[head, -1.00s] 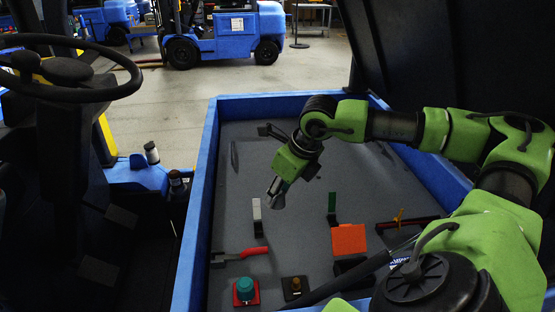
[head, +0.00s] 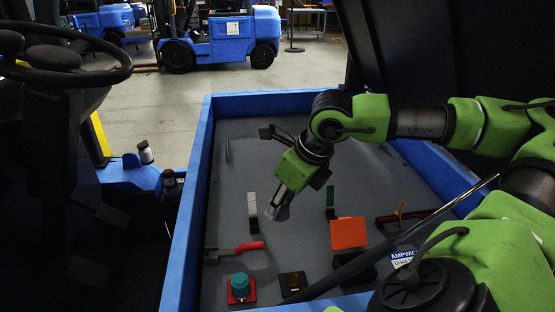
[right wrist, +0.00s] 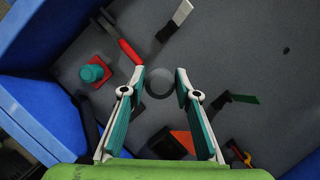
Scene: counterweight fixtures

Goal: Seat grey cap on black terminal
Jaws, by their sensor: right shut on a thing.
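The grey cap (right wrist: 158,83) is a dark round piece between the fingertips of my right gripper (right wrist: 160,80) in the right wrist view. In the head view the right gripper (head: 274,208) is shut on the cap (head: 283,213), held over the grey floor of the blue-walled bay. The black terminal (head: 293,283) is a dark square base with a brownish post at the front of the bay. It stands apart from the cap, which is farther back. My left gripper is not in view.
A red terminal base (head: 240,297) with a teal cap (head: 239,282) stands left of the black terminal. Blue walls (head: 190,215) edge the bay. The floor's back left is mostly clear.

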